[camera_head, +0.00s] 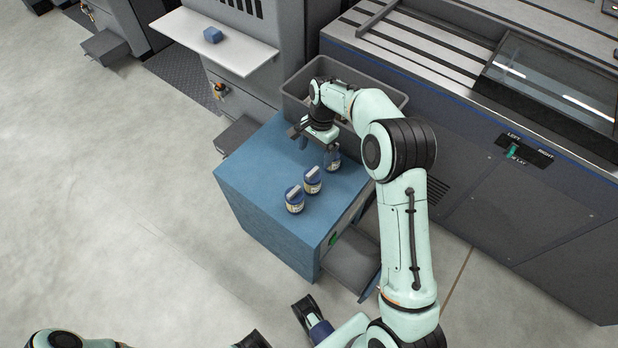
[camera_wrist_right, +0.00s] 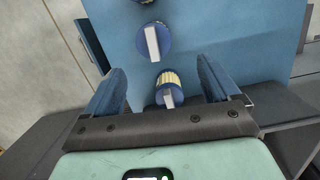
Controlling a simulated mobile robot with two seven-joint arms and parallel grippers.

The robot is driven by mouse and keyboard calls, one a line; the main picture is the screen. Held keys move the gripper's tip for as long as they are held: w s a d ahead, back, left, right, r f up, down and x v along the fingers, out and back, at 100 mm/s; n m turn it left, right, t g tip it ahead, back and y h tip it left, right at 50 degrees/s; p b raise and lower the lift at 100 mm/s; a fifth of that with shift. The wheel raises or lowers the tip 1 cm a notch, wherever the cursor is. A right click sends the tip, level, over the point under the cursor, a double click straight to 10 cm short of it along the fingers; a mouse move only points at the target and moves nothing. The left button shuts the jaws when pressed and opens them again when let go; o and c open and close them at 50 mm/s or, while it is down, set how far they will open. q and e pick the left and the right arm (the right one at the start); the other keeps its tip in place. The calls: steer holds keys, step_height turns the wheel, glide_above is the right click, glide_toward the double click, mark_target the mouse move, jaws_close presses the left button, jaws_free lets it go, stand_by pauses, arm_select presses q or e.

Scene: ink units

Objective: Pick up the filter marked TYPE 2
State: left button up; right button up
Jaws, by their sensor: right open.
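Three small filters with blue caps and pale, dark-marked bodies stand in a slanting row on the blue cabinet top: a near one (camera_head: 294,200), a middle one (camera_head: 312,181) and a far one (camera_head: 333,160). No TYPE marking is readable. My right gripper (camera_head: 318,147) is open over the far filter. In the right wrist view the open jaws (camera_wrist_right: 162,78) have this far filter (camera_wrist_right: 168,88) between them, apart from both fingers. The middle filter (camera_wrist_right: 152,42) lies beyond the fingertips. Dark parts of my left arm show at the bottom edge; its jaw state is unclear.
The blue cabinet (camera_head: 255,190) has bare room left of the filters. A grey bin (camera_head: 292,98) stands behind it, partly hidden by my right arm. A large grey machine (camera_head: 480,150) stands at right.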

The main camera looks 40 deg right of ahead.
mark_target(312, 177)
steer(key=f, duration=0.3)
steer(key=a+f, duration=0.1)
steer(key=f, duration=0.1)
steer(key=shift+s+f+b, duration=0.2)
steer(key=shift+b, duration=0.1)
steer(key=shift+s+a+f+b, duration=0.1)
steer(key=shift+s+a+f, duration=0.1)
steer(key=shift+f, duration=0.65)
steer(key=shift+s+a+f+b, duration=0.15)
steer(key=shift+a+f, duration=0.1)
steer(key=shift+f, duration=0.65)
steer(key=shift+s+a+f+b, duration=0.1)
steer(key=shift+s+a+f, duration=0.1)
steer(key=shift+f, duration=0.65)
steer(key=shift+c, duration=0.3)
steer(key=c, duration=1.1)
